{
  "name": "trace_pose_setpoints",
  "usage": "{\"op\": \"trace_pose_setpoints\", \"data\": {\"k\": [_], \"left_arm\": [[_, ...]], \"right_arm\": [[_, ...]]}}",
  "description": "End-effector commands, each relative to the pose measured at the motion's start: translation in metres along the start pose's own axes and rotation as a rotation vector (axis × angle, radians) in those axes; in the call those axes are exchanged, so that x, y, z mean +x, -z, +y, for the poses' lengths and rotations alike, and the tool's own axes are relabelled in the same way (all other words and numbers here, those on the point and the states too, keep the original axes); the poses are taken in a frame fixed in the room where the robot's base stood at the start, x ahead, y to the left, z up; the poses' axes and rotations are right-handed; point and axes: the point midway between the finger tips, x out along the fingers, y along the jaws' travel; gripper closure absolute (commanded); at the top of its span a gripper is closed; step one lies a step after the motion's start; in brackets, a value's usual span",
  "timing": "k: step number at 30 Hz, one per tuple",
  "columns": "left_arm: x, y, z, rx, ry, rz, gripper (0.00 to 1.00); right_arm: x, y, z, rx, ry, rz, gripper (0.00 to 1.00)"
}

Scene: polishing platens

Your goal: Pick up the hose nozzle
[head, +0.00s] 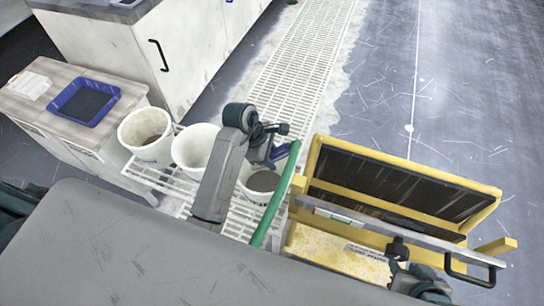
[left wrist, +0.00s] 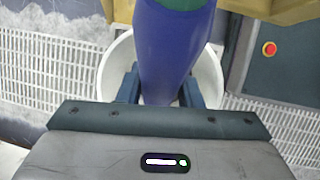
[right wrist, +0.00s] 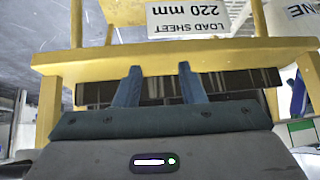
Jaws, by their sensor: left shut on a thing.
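The blue hose nozzle (head: 286,154) is on the end of the green hose (head: 273,212) in the head view. In the left wrist view the nozzle (left wrist: 172,45) fills the middle, between both fingers. My left gripper (left wrist: 160,88) is shut on it, above a white bucket. The nozzle's tip is hidden behind the gripper's body. My right gripper (right wrist: 158,85) is open, with nothing between its fingers, facing the yellow frame.
A yellow frame (head: 312,165) with dark panels stands on the right, crossed by a grey bar with a black handle (head: 470,275). White buckets (head: 146,154) stand on a white rack (head: 172,205). A blue tray (head: 84,102) sits on the left cabinet. Open floor (head: 470,130) lies beyond the frame.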

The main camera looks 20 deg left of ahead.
Motion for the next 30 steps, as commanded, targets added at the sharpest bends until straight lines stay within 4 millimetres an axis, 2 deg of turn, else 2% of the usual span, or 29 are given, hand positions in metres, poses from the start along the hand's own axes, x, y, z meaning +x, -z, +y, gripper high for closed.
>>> {"op": "trace_pose_setpoints", "data": {"k": [3,24,30], "left_arm": [[-0.014,-0.006,0.002,0.000,-0.001,0.000,0.97],[-0.069,-0.029,0.007,0.000,-0.001,0.000,0.97],[-0.079,-0.033,0.007,0.000,-0.001,0.000,0.97]], "right_arm": [[-0.012,0.009,-0.001,0.000,0.000,0.000,0.64],[-0.060,0.048,-0.004,0.001,0.002,0.005,0.64],[-0.068,0.054,-0.005,0.002,0.003,0.006,0.64]]}}
